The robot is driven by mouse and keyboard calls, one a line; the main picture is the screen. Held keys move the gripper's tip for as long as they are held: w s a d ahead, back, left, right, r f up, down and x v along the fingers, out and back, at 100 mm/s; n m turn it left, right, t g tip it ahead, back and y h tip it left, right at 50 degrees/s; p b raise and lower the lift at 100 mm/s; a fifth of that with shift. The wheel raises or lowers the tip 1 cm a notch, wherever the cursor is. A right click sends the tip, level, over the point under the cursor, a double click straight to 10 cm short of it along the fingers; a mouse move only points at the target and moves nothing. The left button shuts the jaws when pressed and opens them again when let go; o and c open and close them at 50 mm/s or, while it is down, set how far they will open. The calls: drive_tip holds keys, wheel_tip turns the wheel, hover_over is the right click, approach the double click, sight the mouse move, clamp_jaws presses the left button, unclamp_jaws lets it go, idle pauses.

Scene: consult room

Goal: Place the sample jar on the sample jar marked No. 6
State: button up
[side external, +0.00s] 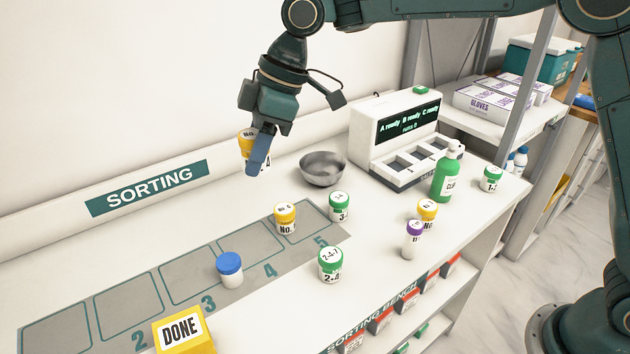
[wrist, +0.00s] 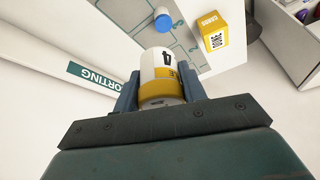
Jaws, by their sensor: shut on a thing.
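My gripper (side external: 257,158) is raised above the back of the bench and shut on a sample jar with a yellow lid (side external: 246,138). In the wrist view the held jar (wrist: 160,62) shows its white body and part of a black mark between the fingers (wrist: 160,90). A yellow-lidded jar (side external: 285,219) stands upright on the grey mat, right of and below my gripper; its label starts "No." and its number is too small to read surely. Another yellow-lidded "No." jar (side external: 427,211) stands farther right, partly hidden by a purple-lidded jar (side external: 411,240).
Green-lidded jars (side external: 339,207) (side external: 330,265) (side external: 491,179) and a blue-lidded one (side external: 229,270) stand around. A metal bowl (side external: 322,169), green bottle (side external: 446,175) and white machine (side external: 395,135) are at the back right. A yellow DONE box (side external: 183,331) is in front.

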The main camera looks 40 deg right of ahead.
drive_tip(key=w+d+r+m, duration=0.2)
drive_tip(key=w+d+r, duration=0.1)
drive_tip(key=w+d, duration=0.45)
hover_over(277, 209)
drive_tip(key=d, duration=0.1)
drive_tip(key=shift+t, duration=0.4)
drive_tip(key=f, duration=1.6)
drive_tip(key=shift+s+d, duration=0.15)
drive_tip(key=shift+s, duration=0.25)
drive_tip(key=shift+f+h, duration=0.15)
drive_tip(key=shift+h, duration=0.15)
drive_tip(key=shift+f, duration=2.05)
drive_tip(key=shift+f, duration=0.1)
drive_tip(key=o, duration=1)
